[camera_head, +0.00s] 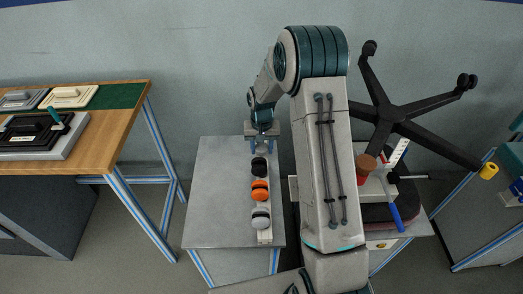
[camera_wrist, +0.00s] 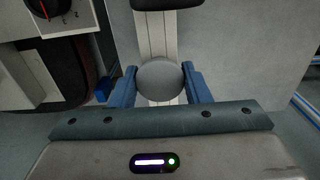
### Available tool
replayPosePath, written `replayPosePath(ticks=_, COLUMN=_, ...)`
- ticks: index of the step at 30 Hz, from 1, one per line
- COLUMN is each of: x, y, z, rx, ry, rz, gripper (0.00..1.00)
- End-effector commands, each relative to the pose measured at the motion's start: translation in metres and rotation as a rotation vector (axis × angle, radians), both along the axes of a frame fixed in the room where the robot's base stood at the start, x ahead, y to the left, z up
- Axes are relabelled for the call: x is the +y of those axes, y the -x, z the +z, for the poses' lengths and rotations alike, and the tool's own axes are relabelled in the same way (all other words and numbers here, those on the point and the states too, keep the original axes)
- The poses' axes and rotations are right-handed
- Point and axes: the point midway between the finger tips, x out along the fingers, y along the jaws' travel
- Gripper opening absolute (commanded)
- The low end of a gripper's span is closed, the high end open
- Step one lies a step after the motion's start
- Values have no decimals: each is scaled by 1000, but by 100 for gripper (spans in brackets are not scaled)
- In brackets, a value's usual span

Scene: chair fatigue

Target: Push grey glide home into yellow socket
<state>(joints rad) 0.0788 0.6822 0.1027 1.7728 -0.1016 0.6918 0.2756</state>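The grey glide (camera_wrist: 160,80) shows as a round disc over a pale rail in the wrist view. My gripper (camera_wrist: 160,76) has one blue finger on each side of it. The fingertips lie very close to its edges, and whether they press on it is unclear. In the head view my gripper (camera_head: 262,148) points down at the far end of the rack, and the glide between the fingers is not distinct there. The yellow socket (camera_head: 489,171) is at the tip of the right-hand leg of the upturned black chair base (camera_head: 396,114), far to my gripper's right.
A wooden bench (camera_head: 110,135) is at left.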

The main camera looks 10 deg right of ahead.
Motion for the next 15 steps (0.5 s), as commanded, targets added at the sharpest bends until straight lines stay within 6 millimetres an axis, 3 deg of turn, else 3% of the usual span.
replayPosePath(ticks=15, x=0, y=0, z=12, rx=-1, ry=0, rz=0, gripper=23)
